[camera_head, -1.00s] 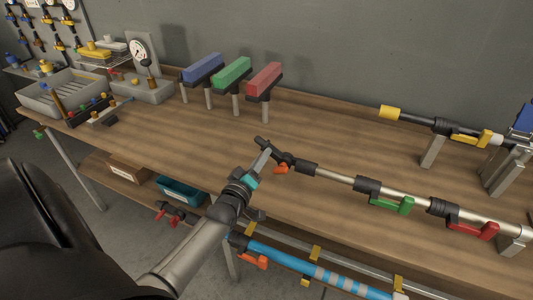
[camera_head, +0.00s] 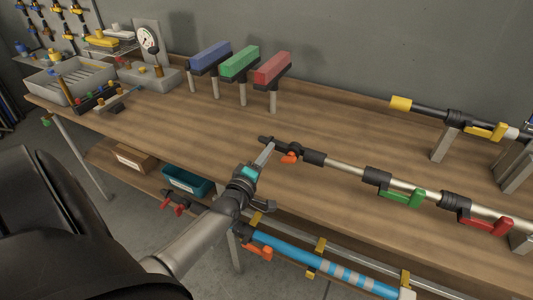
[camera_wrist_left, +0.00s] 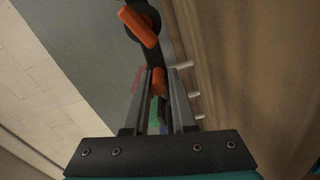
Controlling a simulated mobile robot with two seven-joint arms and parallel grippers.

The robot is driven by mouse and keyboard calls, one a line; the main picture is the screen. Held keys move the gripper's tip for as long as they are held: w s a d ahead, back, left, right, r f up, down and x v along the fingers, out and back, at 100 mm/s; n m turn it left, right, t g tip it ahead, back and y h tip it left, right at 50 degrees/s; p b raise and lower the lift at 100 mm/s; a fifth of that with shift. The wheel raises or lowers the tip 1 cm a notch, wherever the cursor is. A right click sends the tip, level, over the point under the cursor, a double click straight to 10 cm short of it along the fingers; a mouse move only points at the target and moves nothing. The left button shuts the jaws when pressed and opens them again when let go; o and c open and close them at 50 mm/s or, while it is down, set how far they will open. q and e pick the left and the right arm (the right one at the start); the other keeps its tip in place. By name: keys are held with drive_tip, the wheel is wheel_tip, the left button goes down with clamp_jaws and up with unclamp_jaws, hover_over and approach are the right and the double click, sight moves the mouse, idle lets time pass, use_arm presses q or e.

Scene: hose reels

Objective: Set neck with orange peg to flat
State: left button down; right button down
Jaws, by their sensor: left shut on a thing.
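The black neck (camera_head: 278,145) is at the left end of a metal lance (camera_head: 343,170) that runs above the bench. In the head view the neck lies almost in line with the lance. An orange lever (camera_head: 290,158) hangs by the joint; it also shows in the left wrist view (camera_wrist_left: 139,27). My left gripper (camera_head: 268,150) reaches the neck's free end from the front. In the left wrist view its fingers are closed around a small orange peg (camera_wrist_left: 158,80) on the neck. The peg is hidden in the head view. My right gripper is out of view.
The lance also carries a green lever (camera_head: 402,199) and a red lever (camera_head: 487,226). Blue, green and red blocks (camera_head: 272,69) on posts stand behind. A second lance with a yellow tip (camera_head: 400,103) is at the back right. A blue lance (camera_head: 320,266) hangs below the bench's front edge.

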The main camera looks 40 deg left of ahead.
use_arm(q)
drive_tip(key=shift+f, duration=0.1)
idle(0.3)
drive_tip(key=c, duration=0.8)
unclamp_jaws()
drive_tip(key=shift+w, duration=0.15)
drive_tip(key=p+v, duration=0.1)
drive_tip(key=v, duration=1.4)
drive_tip(key=shift+a, duration=0.1)
